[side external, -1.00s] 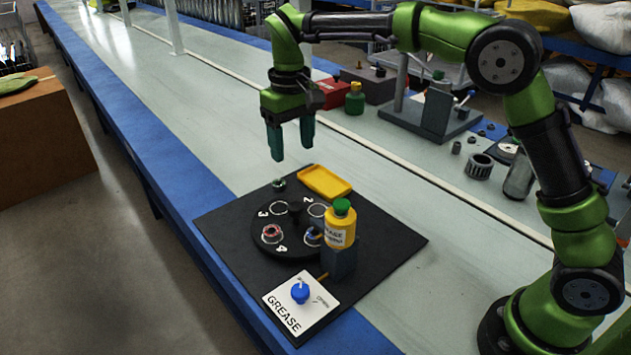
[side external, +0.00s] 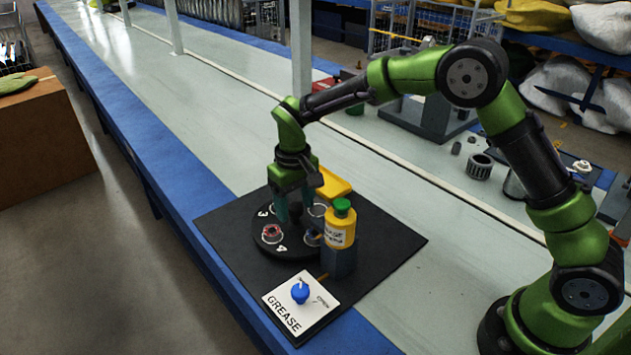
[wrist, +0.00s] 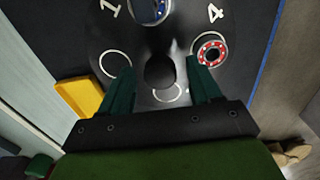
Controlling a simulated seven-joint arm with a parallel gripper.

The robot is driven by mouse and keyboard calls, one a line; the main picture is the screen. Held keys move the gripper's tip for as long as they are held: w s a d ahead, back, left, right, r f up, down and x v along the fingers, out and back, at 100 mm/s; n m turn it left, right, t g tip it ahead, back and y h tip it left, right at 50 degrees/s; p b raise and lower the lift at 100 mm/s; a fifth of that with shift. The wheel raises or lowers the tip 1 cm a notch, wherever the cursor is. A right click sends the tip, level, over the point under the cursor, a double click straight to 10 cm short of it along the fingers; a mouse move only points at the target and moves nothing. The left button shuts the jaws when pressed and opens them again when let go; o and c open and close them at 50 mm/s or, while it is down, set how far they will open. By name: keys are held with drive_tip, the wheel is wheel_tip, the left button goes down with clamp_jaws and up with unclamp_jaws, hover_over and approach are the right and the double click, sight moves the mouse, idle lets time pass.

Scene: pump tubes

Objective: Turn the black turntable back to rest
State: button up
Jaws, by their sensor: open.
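The black turntable (side external: 262,247) lies on a dark mat, with white ring marks and numbers; 3 and 4 show in the side view, 1 and 4 in the wrist view. A red ringed part (side external: 272,233) sits at one mark, and it also shows in the wrist view (wrist: 211,53). A blue part (wrist: 150,10) sits at another mark, near the grease bottle. My gripper (side external: 290,218) is low over the turntable's middle, pointing down. In the wrist view its open fingers (wrist: 163,82) stand either side of the black central knob (wrist: 160,71). I cannot tell whether they touch it.
A yellow grease bottle (side external: 341,228) with a green cap stands on a dark block right beside the turntable. A yellow tray (side external: 333,184) lies behind. A white GREASE plate with a blue knob (side external: 300,292) is in front. The mat's right side is clear.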

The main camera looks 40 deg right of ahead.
clamp_jaws()
idle(0.3)
drive_tip(key=shift+n, duration=4.5)
unclamp_jaws()
